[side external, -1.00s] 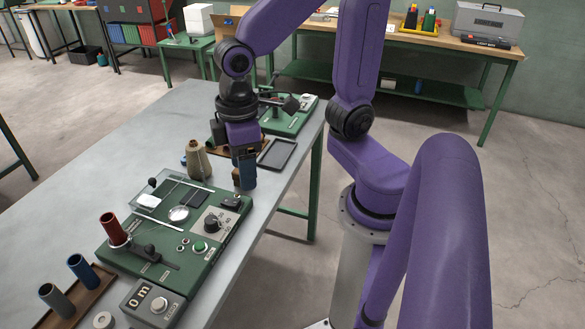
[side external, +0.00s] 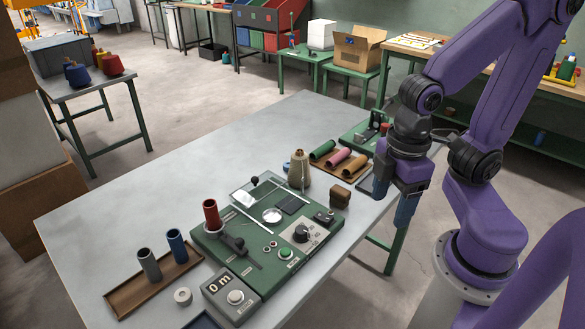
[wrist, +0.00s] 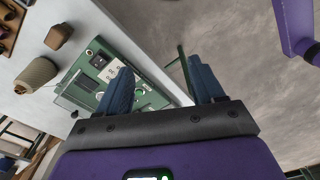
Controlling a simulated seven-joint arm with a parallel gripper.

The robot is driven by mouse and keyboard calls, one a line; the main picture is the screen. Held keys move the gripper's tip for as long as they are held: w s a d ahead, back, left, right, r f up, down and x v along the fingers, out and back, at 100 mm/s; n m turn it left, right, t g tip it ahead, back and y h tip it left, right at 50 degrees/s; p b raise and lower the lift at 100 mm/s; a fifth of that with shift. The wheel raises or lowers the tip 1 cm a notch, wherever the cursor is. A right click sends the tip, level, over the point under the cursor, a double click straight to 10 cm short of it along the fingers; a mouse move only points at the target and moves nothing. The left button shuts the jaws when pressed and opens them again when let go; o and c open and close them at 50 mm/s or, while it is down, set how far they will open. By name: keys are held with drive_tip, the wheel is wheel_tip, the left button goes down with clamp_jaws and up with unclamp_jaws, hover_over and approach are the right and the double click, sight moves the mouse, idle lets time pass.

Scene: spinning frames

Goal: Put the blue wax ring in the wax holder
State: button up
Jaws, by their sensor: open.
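No blue ring shows clearly. A small bluish thing (side external: 286,166) is partly hidden behind the tan yarn cone (side external: 301,172); I cannot tell if it is the wax ring. A pale ring (side external: 182,296) lies flat on the table, front left. I cannot make out which part is the wax holder; the green machine (side external: 262,262) carries a pale round disc (side external: 272,215) and a red tube (side external: 211,214). My gripper (side external: 394,205) is open and empty at the table's right edge. In the wrist view my gripper (wrist: 160,88) has its blue fingers apart, with machine and floor behind.
A brown block (side external: 340,197) stands near the machine's right end. A wooden tray (side external: 125,301) holds grey and blue tubes. The table's left side (side external: 130,195) is clear.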

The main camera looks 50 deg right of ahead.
drive_tip(key=w+a+r+m, duration=0.25)
drive_tip(key=w+m, duration=0.45)
drive_tip(key=w, duration=0.6)
drive_tip(key=w+d+f+m, duration=0.1)
drive_tip(key=w+d+m, duration=0.4)
drive_tip(key=w, duration=0.5)
drive_tip(key=w+d+f+m, duration=0.1)
drive_tip(key=w+d+m, duration=0.3)
drive_tip(key=w+m, duration=0.55)
drive_tip(key=w+d+f+m, duration=0.35)
drive_tip(key=w+d, duration=0.35)
drive_tip(key=d, duration=0.3)
drive_tip(key=shift+m, duration=0.3)
wheel_tip(320, 180, down, 11)
drive_tip(key=shift+r, duration=0.15)
drive_tip(key=shift+w+d+f, duration=0.15)
drive_tip(key=shift+f, duration=2.5)
drive_tip(key=c, duration=1.2)
